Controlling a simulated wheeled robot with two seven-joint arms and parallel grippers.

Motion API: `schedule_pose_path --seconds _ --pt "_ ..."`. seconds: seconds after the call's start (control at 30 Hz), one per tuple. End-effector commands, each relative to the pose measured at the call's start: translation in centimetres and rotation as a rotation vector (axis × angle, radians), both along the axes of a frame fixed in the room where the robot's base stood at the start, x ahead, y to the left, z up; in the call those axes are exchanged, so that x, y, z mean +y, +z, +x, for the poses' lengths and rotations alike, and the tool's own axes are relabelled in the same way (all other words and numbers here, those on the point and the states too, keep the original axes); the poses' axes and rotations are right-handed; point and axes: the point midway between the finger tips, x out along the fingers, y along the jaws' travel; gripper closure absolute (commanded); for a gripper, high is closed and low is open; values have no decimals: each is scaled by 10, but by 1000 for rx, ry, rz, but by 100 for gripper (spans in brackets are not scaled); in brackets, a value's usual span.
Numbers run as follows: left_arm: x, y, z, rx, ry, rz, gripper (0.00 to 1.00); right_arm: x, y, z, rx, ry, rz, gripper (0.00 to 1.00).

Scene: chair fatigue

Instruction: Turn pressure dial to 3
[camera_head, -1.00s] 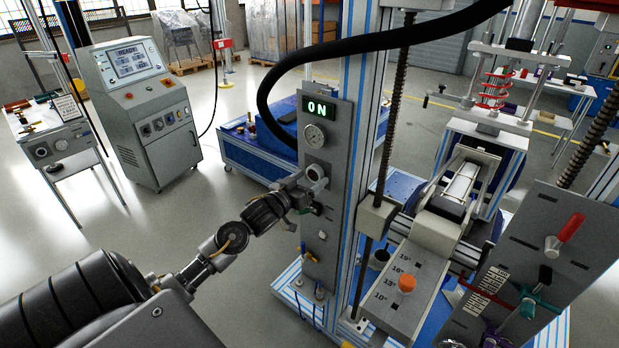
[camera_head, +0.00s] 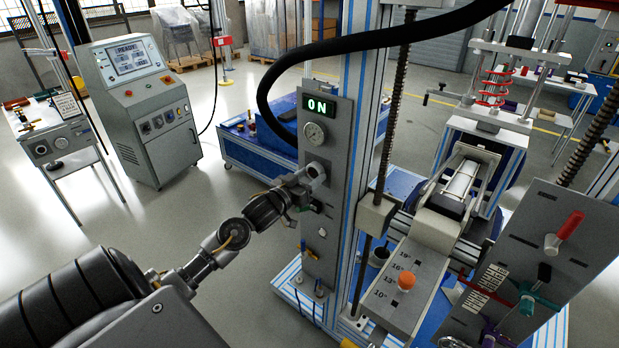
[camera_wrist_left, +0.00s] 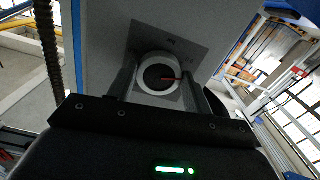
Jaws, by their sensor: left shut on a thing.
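The pressure dial is a round pale knob (camera_head: 315,172) on the grey upright panel (camera_head: 330,150), below a round gauge (camera_head: 314,133) and a lit "ON" display (camera_head: 321,105). My left gripper (camera_head: 302,182) reaches the panel from the left and is shut on the dial. In the left wrist view the dial (camera_wrist_left: 143,83) shows as a white ring with a dark face and a red pointer line towards the right. The fingers stand on both sides of it. Any numbers around the dial are too small or dark to read. My right gripper is not in view.
A thick black hose (camera_head: 300,72) arches over the panel. To the right stand a threaded rod (camera_head: 393,110), a sloped plate with an orange knob (camera_head: 406,281), and a panel with a red handle (camera_head: 571,225). A grey console (camera_head: 147,110) stands at the left. Open floor lies between.

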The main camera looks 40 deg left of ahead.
Motion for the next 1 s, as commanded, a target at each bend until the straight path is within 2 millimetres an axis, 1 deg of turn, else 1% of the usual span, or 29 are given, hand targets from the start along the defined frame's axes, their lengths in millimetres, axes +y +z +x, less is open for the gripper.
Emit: schedule_pose_path --seconds 0.27,0.63,1.0 --pt "0 0 0 5 -2 168 73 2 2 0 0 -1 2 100" --pt "2 -1 0 12 -2 516 73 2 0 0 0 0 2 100" --pt "3 -1 0 19 -3 868 73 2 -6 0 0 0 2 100"
